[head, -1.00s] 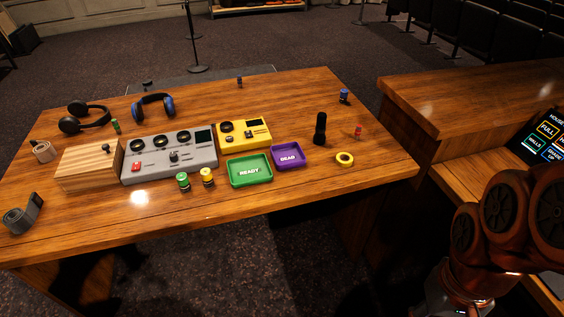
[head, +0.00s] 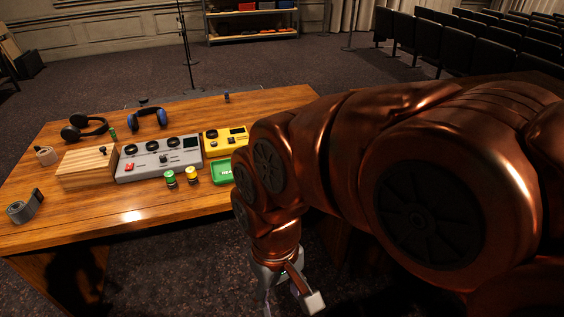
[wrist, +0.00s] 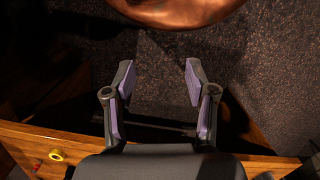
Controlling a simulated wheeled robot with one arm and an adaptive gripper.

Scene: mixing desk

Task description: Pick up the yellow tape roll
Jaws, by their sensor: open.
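The yellow tape roll (wrist: 56,155) lies near the table's edge at the lower left of the wrist view. In the head view it is hidden behind my arm. My gripper (wrist: 160,78) is open and empty, its two purple-padded fingers spread over the dark carpet and apart from the roll. In the head view my wrist hangs low in front of the table, and the fingers are only partly visible there.
The wooden table (head: 90,228) holds a grey mixer (head: 160,158), a yellow device (head: 225,140), a green tray (head: 222,172), headphones (head: 148,118) and a wooden box (head: 87,167). A small red item (wrist: 37,164) is beside the roll. Bare carpet lies below the gripper.

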